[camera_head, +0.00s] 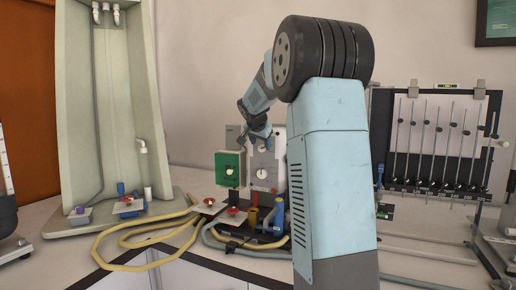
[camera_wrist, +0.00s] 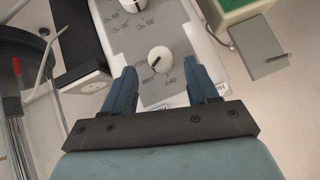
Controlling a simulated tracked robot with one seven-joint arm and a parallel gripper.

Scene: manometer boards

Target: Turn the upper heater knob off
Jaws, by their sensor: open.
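A grey heater panel stands upright in the middle of the head view; its grey face (camera_wrist: 185,40) fills the upper middle of the wrist view, with its lettering upside down. The upper heater knob (camera_wrist: 159,60), round and white with a dark line, sits just beyond my fingertips and between them in that view. A lower white knob (camera_head: 262,174) shows in the head view and at the top edge of the wrist view (camera_wrist: 132,5). My gripper (camera_wrist: 160,73) is open, its two blue fingers apart and empty. In the head view my gripper (camera_head: 262,134) is at the panel's top and hides the upper knob.
A green box (camera_head: 229,169) stands beside the panel, close to it. Yellow hoses (camera_head: 125,262) and blue fittings (camera_head: 279,210) lie on the bench in front. A manometer board (camera_head: 440,140) stands at right, and a tall pale stand (camera_head: 75,130) at left.

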